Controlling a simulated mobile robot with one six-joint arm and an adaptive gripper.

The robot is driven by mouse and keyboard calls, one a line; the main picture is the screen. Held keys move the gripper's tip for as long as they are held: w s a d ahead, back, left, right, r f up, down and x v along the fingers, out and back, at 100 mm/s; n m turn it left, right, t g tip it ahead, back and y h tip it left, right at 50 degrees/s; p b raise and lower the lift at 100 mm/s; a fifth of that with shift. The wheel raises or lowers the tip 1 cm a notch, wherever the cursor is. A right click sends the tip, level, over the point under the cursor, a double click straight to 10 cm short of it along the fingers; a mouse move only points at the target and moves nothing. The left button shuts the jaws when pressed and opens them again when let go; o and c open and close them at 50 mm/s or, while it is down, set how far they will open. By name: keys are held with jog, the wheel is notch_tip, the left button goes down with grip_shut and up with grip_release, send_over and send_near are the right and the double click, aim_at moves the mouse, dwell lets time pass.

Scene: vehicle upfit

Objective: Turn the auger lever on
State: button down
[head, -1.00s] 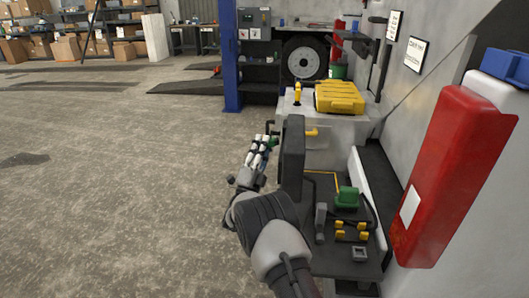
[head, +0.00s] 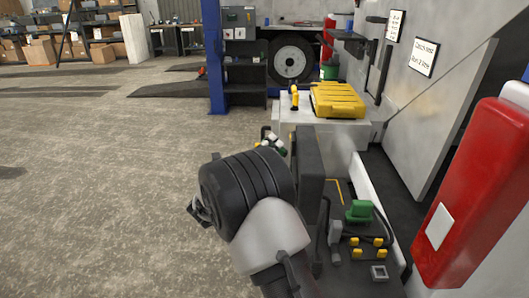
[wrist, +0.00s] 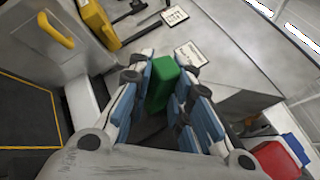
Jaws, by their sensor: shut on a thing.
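A green block-like handle (wrist: 161,84), which looks like the auger lever's grip, sits between my gripper's blue-padded fingers in the wrist view. My gripper (wrist: 164,95) is shut on it, with a finger on each side. The lever's base and pivot are hidden behind the fingers. In the head view my gripper (head: 272,142) shows only partly, past my forearm, left of a dark upright panel (head: 309,165). The lever's angle cannot be told there.
A black deck with a green block (head: 359,211) and several yellow knobs lies right of my arm. A yellow case (head: 338,100) rests on a white box behind. A red cabinet (head: 480,190) is at right. The floor at left is clear.

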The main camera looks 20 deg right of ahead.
jog(key=shift+r+m+b, duration=0.3)
jog(key=shift+r+m, duration=0.05)
jog(key=shift+m, duration=0.15)
jog(key=c, duration=1.4)
grip_release()
jog(key=shift+d+f+y, duration=0.1)
jog(key=shift+y, duration=0.2)
jog(key=shift+c, duration=0.2)
jog(key=v, duration=1.2)
jog(key=shift+w, duration=0.15)
